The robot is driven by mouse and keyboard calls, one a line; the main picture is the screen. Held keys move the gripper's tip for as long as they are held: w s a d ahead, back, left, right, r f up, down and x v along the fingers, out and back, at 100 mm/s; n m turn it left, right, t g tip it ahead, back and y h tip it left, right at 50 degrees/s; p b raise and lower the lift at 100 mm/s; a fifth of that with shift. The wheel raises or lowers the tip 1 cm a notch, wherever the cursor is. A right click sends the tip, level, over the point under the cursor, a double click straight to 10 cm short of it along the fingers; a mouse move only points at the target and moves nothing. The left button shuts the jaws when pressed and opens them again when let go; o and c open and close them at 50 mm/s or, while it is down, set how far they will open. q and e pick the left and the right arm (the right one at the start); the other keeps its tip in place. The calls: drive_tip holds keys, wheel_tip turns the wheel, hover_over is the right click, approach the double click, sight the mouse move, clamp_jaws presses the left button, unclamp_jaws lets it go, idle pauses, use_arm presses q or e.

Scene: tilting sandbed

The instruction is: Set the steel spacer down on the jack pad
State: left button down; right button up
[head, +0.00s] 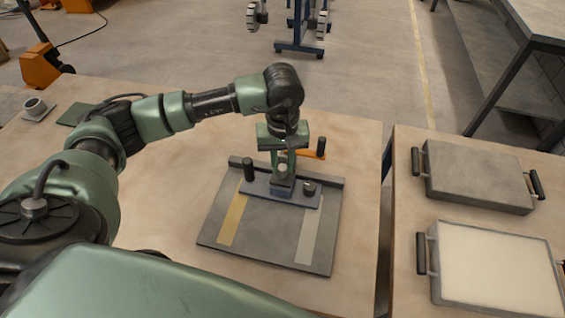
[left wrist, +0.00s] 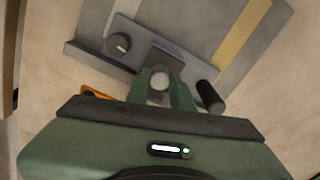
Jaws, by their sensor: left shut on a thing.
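My left gripper (head: 283,174) points down over the far part of the grey plate (head: 265,235). Its fingers are closed on the steel spacer (left wrist: 160,79), which shows as a pale round end between the fingertips in the left wrist view. In the head view the fingers partly hide it. A small grey block (head: 284,186), which looks like the jack pad, sits on the blue-grey bar (head: 262,188) right below the fingers. It also shows in the left wrist view (left wrist: 165,58). Whether the spacer touches it I cannot tell. My right gripper is not in view.
A dark upright post (head: 248,169) and a round knob (head: 309,187) flank the block closely. An orange tool (head: 308,154) lies behind the plate. Two handled trays, one grey (head: 480,178) and one pale-filled (head: 435,262), sit on the right table.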

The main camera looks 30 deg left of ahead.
use_arm(q)
drive_tip(key=shift+f+b, duration=0.2)
drive_tip(key=shift+b, duration=0.15)
drive_tip(key=c, duration=0.7)
unclamp_jaws()
drive_tip(key=shift+o, duration=0.2)
drive_tip(key=shift+r, duration=0.15)
drive_tip(key=shift+r+p, duration=1.85)
drive_tip(key=shift+r, duration=2.05)
